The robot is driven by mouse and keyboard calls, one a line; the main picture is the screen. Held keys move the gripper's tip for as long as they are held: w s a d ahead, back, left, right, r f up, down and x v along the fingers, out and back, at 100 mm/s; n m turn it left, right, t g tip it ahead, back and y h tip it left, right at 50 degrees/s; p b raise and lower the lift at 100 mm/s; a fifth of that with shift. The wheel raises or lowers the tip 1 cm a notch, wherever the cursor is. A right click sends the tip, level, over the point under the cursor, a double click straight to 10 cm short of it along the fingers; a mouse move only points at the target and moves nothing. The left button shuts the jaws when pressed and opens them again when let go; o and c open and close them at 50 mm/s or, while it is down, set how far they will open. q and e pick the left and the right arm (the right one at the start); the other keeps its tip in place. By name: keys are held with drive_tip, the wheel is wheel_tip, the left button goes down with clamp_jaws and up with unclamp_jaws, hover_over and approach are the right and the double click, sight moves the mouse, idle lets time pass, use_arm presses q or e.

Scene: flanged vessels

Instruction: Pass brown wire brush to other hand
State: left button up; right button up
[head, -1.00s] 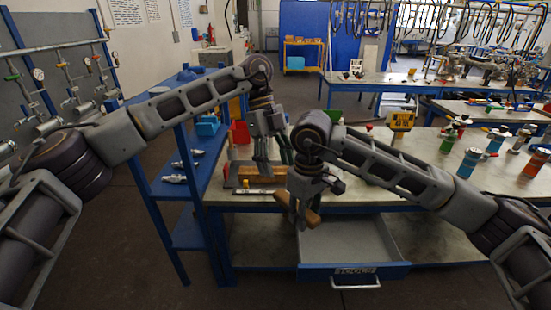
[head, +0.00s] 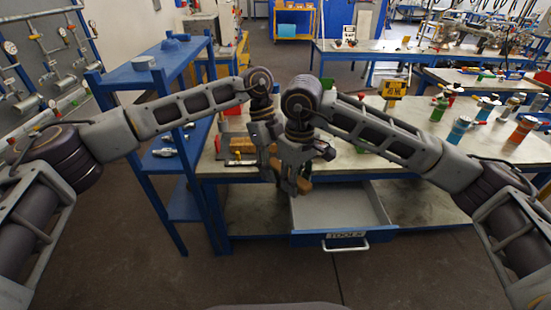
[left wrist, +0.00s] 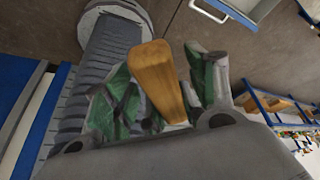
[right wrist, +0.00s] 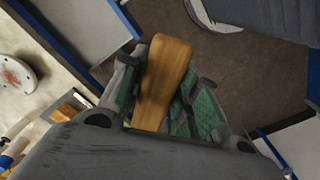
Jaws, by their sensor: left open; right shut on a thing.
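The brown wire brush (head: 304,186) is held in my right gripper (head: 293,183), in front of the bench and above the open drawer. Its wooden handle fills the middle of the right wrist view (right wrist: 164,80), between the green-padded fingers. My left gripper (head: 268,166) is open and close beside the right one, almost touching it. In the left wrist view the brush (left wrist: 157,80) rises between my open left fingers; whether they touch it I cannot tell. The bristles are hidden.
An open grey drawer (head: 335,240) with a blue front juts from the bench (head: 350,167) below my grippers. A blue shelf unit (head: 135,78) stands to the left. Several coloured vessels and a yellow sign (head: 394,88) stand on the bench at right.

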use_arm(q)
drive_tip(key=shift+f, duration=0.15)
drive_tip(key=shift+c, duration=0.5)
drive_tip(key=c, duration=1)
drive_tip(key=shift+c, duration=0.3)
use_arm(e)
drive_tip(key=o, duration=1.1)
drive_tip(key=shift+o, duration=0.2)
use_arm(q)
drive_tip(key=shift+d, duration=0.1)
use_arm(e)
drive_tip(key=shift+r, duration=0.1)
wheel_tip(320, 180, up, 12)
